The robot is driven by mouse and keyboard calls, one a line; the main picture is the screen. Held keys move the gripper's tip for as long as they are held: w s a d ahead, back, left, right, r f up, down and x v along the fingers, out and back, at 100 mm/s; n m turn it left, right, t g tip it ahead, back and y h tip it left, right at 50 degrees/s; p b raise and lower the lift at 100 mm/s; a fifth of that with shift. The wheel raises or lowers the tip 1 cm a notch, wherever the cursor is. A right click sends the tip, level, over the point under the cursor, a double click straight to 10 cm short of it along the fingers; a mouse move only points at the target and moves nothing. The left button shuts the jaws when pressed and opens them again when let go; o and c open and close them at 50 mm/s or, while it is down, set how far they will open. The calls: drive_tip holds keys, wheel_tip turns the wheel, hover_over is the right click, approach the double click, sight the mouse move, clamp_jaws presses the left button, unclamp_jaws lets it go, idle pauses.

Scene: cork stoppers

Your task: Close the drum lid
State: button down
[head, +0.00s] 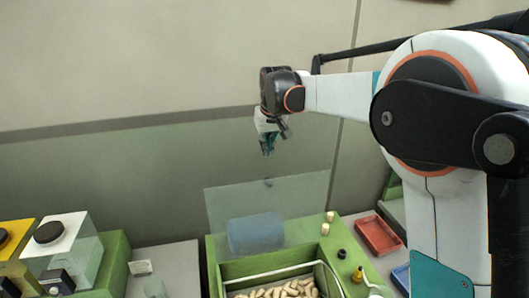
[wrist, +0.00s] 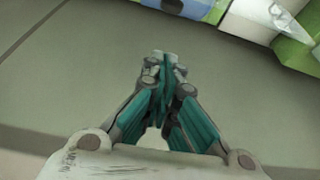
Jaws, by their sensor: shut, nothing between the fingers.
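The drum lid (head: 300,203) is a clear panel that stands raised, nearly upright, at the back of a green box (head: 222,269) in the head view. A small dark knob (head: 268,182) sits near its top edge. A blue drum (head: 256,234) shows through or beside the panel's lower part. My gripper (head: 267,152) hangs fingers down, above the lid's top edge and apart from it in the picture. Its teal fingers are together and empty, as the wrist view (wrist: 166,68) also shows. I cannot tell the gripper's depth relative to the lid.
Cork stoppers (head: 278,291) lie in the green box. Two pale corks (head: 327,223), a black knob (head: 342,253) and a yellow part (head: 358,274) are on its right side. A red tray (head: 377,235) lies further right. White and yellow machines (head: 62,242) stand left.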

wheel_tip(320, 180, down, 9)
drive_tip(key=p, duration=0.2)
drive_tip(key=shift+w+f+p, duration=0.15)
drive_tip(key=shift+p, duration=0.2)
idle(0.4)
drive_tip(key=shift+a, duration=0.1)
